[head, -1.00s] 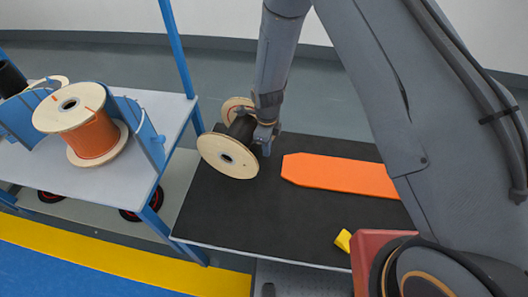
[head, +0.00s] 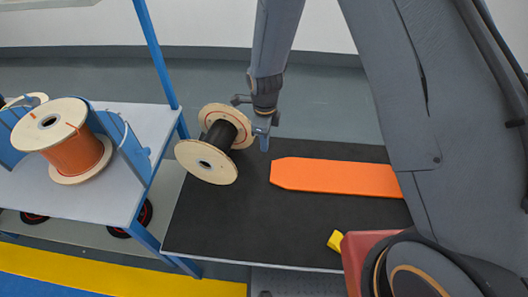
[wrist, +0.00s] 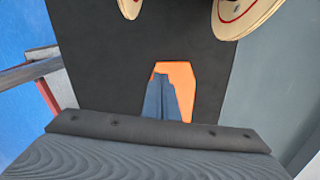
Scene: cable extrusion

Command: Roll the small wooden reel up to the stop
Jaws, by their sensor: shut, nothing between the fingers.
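The small wooden reel (head: 220,134), with pale round flanges and a black wound core, lies on its rims on the black mat. In the wrist view parts of its flanges (wrist: 243,15) show at the top edge. My gripper (head: 263,142) is shut and empty, just right of the reel; whether it touches the far flange I cannot tell. In the wrist view its closed fingers (wrist: 160,82) point over the mat, in front of the orange piece. I cannot tell surely which object is the stop; a small yellow block (head: 335,240) lies near the mat's front edge.
A flat orange board (head: 335,178) lies on the mat (head: 220,225) right of the reel. At left, a blue-framed cart (head: 120,203) carries a larger reel with orange cable (head: 75,150). A red block (head: 355,262) sits front right. The mat's front left is clear.

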